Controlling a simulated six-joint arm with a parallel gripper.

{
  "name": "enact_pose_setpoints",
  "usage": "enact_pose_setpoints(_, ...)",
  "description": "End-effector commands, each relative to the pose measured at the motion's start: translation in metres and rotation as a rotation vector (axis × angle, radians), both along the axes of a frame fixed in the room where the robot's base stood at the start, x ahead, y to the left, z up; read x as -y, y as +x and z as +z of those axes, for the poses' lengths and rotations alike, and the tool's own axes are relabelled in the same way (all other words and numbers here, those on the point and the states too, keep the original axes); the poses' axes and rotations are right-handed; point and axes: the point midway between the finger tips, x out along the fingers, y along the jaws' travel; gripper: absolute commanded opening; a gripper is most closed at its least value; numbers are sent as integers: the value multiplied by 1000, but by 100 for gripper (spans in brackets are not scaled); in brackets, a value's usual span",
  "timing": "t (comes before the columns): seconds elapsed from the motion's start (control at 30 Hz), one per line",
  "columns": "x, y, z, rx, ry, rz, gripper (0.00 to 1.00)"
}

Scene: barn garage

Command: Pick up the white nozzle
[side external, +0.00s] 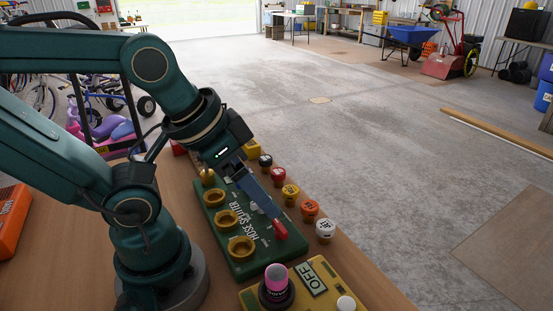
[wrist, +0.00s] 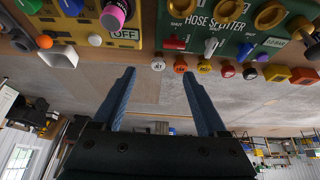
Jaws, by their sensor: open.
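The white nozzle (side external: 325,230) stands upright on the table at the near end of a row of coloured nozzles. In the wrist view the white nozzle (wrist: 158,65) shows beyond the fingertips, in line with the gap between them. My gripper (side external: 272,210) is over the green hose splitter board, left of the white nozzle and apart from it. In the wrist view my gripper (wrist: 158,71) has its two blue fingers spread wide with nothing between them. In the side view the fingers overlap, so their gap is hidden.
An orange nozzle (side external: 309,210) stands close beside the white one, then yellow (side external: 290,194), red (side external: 278,176) and black (side external: 265,161) ones. The green board (side external: 247,266) has brass rings and a red lever (side external: 280,229) near the fingertips. A yellow box (side external: 325,267) lies in front.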

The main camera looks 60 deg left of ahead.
Motion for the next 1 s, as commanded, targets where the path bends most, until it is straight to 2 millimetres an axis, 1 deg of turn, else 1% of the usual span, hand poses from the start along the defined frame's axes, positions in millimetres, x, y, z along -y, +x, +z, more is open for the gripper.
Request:
enact_pose_setpoints(0.47,0,0,0,0,0,0,75)
enact_pose_setpoints(0.5,0,0,0,0,0,0,64)
enact_pose_setpoints(0.53,0,0,0,0,0,0,62)
enact_pose_setpoints(0.87,0,0,0,-1,-8,15,62)
enact_pose_setpoints(1.0,0,15,17,22,-31,55,62)
